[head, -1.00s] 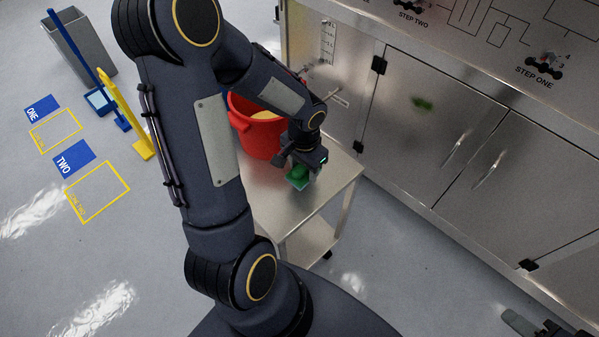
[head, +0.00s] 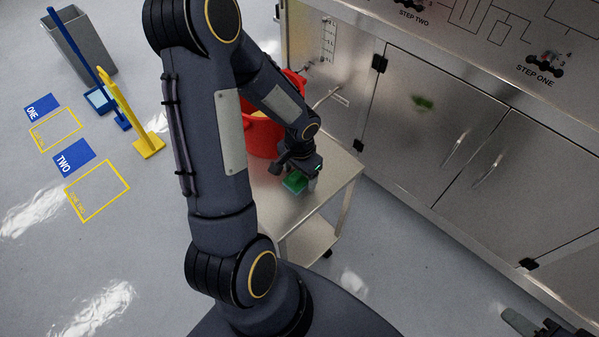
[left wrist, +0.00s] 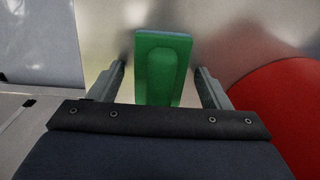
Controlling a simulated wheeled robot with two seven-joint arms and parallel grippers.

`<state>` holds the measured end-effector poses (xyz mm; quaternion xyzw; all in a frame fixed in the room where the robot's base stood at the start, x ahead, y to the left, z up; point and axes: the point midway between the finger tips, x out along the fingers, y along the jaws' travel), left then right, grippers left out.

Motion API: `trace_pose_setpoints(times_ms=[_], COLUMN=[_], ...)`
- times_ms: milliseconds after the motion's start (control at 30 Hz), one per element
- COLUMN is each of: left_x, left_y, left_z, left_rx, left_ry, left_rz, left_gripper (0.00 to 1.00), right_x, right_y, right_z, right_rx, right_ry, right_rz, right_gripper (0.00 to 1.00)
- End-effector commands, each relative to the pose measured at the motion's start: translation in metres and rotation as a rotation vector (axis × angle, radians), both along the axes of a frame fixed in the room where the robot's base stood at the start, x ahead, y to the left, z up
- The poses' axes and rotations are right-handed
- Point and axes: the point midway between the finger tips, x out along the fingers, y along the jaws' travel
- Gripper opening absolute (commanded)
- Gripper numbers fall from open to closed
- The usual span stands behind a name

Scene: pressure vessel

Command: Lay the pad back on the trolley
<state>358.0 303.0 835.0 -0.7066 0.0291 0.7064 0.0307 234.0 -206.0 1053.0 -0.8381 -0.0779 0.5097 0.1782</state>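The green pad (head: 293,184) is at the top of the steel trolley (head: 338,178), under my left gripper (head: 298,176). In the left wrist view the pad (left wrist: 162,70) sits between the two fingertips, with a gap on each side. The left gripper (left wrist: 162,80) is open around it and appears not to touch it. The pad looks flat on the trolley top, though its underside is hidden. A grey and dark part at the head view's bottom right corner looks like my right gripper (head: 530,325), cut off by the edge.
A red bucket (head: 262,137) stands on the trolley behind the gripper, partly hidden by my arm. Steel cabinets (head: 430,130) run along the right. A yellow sign (head: 125,110), a blue-handled tool (head: 85,60) and a grey bin (head: 85,40) stand at the left.

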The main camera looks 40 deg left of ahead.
Motion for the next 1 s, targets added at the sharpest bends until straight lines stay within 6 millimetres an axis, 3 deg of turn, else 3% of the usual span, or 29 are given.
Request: trace_pose_setpoints(times_ms=[367,800,1000], left_x=[0.001,0.001,0.0], left_y=[0.0,0.0,0.0], left_z=[0.011,0.098,0.119], left_rx=[0.001,0.0,0.0], left_ry=[-0.004,-0.006,-0.003], left_rz=[0.002,0.001,0.0], left_gripper=[0.71,0.71,0.71], right_x=[0.0,0.0,0.0], right_y=[0.0,0.0,0.0], right_z=[0.003,0.01,0.01], right_rx=[0.0,0.0,0.0], right_ry=[0.0,0.0,0.0], right_rz=[0.0,0.0,0.0], right_gripper=[0.4,0.4,0.4])
